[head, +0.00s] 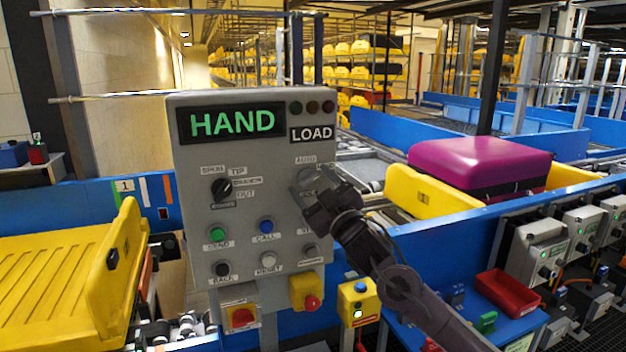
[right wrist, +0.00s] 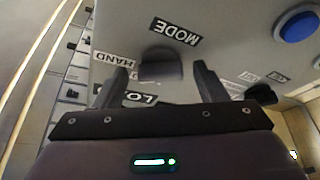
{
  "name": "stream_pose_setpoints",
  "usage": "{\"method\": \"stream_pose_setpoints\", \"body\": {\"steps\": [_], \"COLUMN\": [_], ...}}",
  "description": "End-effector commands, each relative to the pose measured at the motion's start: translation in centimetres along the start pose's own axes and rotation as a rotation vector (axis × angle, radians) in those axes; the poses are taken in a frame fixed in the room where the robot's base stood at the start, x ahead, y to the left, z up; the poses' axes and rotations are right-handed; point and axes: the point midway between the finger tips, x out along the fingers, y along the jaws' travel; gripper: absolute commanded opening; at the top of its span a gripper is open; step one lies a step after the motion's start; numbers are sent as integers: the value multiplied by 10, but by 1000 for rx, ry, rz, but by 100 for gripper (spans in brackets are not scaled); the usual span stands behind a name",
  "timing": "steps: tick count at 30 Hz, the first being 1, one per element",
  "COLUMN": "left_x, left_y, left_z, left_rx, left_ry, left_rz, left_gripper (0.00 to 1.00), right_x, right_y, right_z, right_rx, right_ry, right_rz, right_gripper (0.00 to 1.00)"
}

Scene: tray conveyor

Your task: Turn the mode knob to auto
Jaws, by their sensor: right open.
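The grey control panel (head: 262,150) stands upright in front of me. Its display (head: 232,121) reads HAND in green, with LOAD beside it. My right gripper (head: 318,196) is at the panel's right side and hides most of the mode knob in the head view. In the right wrist view the dark mode knob (right wrist: 160,66) lies between the two open fingers of my right gripper (right wrist: 160,76), under the MODE label (right wrist: 174,34) and near the HAND label (right wrist: 113,60). I cannot tell whether the fingers touch it. My left gripper is not in view.
A selector knob (head: 222,189), a green button (head: 217,234), a blue button (head: 266,226) and a red emergency button (head: 311,302) are also on the panel. A yellow tray (head: 70,260) is at left. A purple suitcase (head: 480,160) lies in another yellow tray (head: 425,194) on the conveyor.

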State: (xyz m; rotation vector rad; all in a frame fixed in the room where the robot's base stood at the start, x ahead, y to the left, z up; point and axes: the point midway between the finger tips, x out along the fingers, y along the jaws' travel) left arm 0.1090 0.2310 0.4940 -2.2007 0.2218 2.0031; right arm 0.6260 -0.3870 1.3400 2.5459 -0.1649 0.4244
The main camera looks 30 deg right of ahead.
Motion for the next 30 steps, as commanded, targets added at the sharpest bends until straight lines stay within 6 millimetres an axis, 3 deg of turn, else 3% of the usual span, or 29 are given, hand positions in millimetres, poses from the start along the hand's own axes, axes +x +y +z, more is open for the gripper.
{"method": "stream_pose_setpoints", "body": {"steps": [9, 19, 30], "left_x": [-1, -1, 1], "left_y": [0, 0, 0], "left_z": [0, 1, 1], "left_rx": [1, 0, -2], "left_ry": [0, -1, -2], "left_rz": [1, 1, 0], "left_gripper": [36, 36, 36], "right_x": [2, 2, 2], "right_y": [-1, 0, 0], "right_z": [1, 1, 1], "right_rx": [0, 0, -60], "right_ry": [-1, -1, -2], "right_rz": [0, 0, -25], "right_gripper": [64, 21, 21]}}
